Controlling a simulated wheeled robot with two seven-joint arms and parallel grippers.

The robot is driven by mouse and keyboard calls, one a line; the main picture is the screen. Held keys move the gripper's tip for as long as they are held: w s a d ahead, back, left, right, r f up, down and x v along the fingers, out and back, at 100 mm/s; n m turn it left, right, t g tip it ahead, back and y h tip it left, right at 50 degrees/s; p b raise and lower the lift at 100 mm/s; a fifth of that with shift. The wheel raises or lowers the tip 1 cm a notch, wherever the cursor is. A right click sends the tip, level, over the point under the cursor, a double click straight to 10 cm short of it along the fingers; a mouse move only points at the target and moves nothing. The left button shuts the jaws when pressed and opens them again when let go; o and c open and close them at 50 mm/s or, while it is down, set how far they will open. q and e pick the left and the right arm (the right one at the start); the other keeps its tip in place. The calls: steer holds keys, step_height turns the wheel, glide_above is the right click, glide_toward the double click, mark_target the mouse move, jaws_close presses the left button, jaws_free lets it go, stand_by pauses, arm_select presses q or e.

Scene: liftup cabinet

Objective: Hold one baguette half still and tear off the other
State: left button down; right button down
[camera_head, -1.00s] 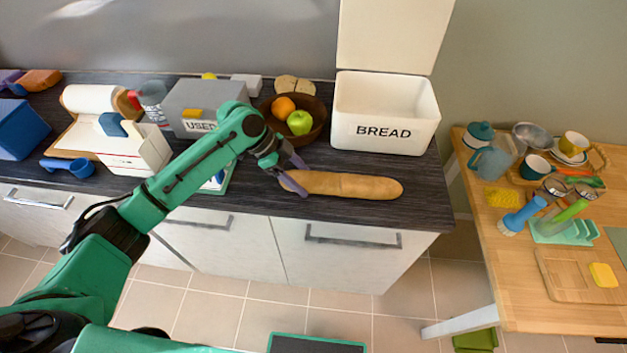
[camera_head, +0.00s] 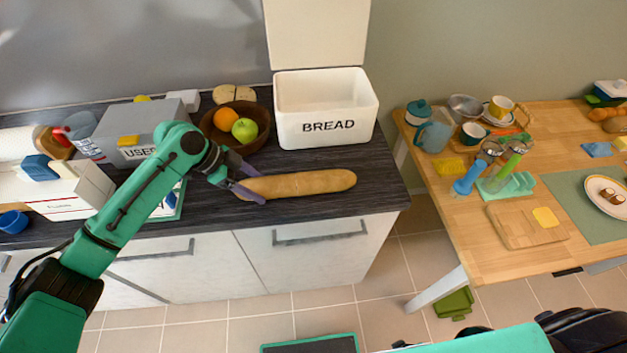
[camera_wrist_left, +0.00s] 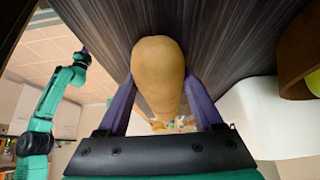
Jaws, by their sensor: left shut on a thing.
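The long golden-brown baguette (camera_head: 305,184) lies on the dark counter near its front edge and looks like one whole piece. My left gripper (camera_head: 256,188) has its purple fingers on either side of the baguette's left end and is shut on it. In the left wrist view the rounded end of the baguette (camera_wrist_left: 158,65) sits between the two fingers (camera_wrist_left: 160,98), and its far part is hidden. The right end of the baguette is free in the head view. Green parts of my right arm show at the head view's lower edge, but its gripper is not visible.
The open white bread box (camera_head: 325,110) stands behind the baguette. A dark fruit bowl (camera_head: 262,128) is close behind my left gripper. A grey box (camera_head: 128,140) stands left. A wooden table (camera_head: 470,255) with crockery is across a gap at right.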

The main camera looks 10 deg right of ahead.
steer(key=shift+r+p, duration=0.3)
steer(key=shift+p, duration=0.05)
stand_by(0.5)
stand_by(0.7)
